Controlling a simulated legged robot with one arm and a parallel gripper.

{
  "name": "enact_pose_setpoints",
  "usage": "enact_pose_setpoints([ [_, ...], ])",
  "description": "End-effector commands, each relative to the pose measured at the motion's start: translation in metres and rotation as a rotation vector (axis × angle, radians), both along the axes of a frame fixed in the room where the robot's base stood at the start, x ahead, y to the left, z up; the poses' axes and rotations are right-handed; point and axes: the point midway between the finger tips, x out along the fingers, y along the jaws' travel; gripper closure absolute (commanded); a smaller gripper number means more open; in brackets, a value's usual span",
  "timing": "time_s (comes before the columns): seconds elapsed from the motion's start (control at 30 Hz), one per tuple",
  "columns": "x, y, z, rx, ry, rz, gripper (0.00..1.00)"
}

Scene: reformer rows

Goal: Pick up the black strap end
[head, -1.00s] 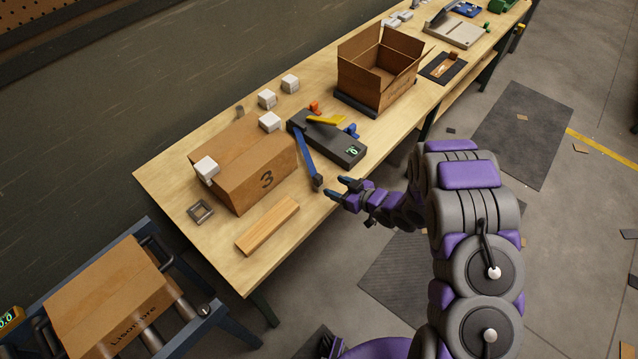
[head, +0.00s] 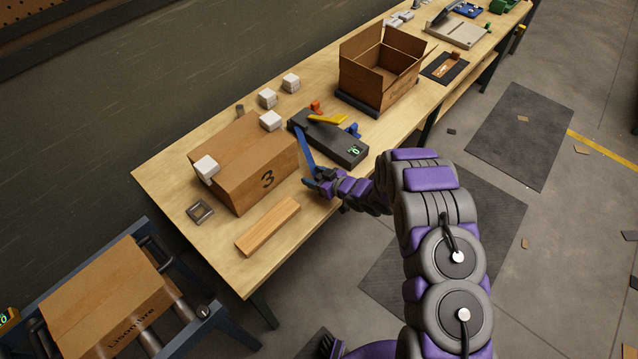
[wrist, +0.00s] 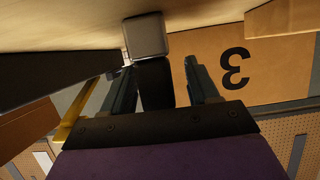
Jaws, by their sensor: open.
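The blue strap (head: 305,147) runs from the dark device on the bench towards the bench's front edge. Its end is hidden by my gripper (head: 312,180) in the head view. In the wrist view, the black strap end (wrist: 155,84) appears between the two fingers of my gripper (wrist: 159,66). The fingers are apart, one on each side of it, with a visible gap to the right finger. Whether the left finger touches it I cannot tell. A grey squarish block (wrist: 145,36) shows just beyond the fingertips.
The dark device (head: 335,145) with a green display lies behind my gripper. A cardboard box marked 3 (head: 268,180) stands close on the left. A wooden block (head: 267,227) lies nearer the front edge. An open carton (head: 378,95) stands farther back. Bare bench top lies around the wooden block.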

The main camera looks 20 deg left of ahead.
Motion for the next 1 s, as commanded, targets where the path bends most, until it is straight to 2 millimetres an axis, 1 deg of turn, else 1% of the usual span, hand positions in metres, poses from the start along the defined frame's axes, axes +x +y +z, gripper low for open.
enact_pose_setpoints([
  [0.07,0.0010,0.0018,-0.0002,0.001,-0.001,-0.001,0.40],
  [0.2,0.0011,-0.0006,0.0009,0.002,0.000,-0.001,0.40],
  [0.23,0.0012,-0.0009,0.0011,0.003,-0.001,-0.001,0.42],
  [0.8,0.0012,0.0014,-0.0001,0.000,0.000,-0.001,0.97],
  [1.0,0.0012,0.0008,-0.0004,0.000,0.001,0.000,0.98],
])
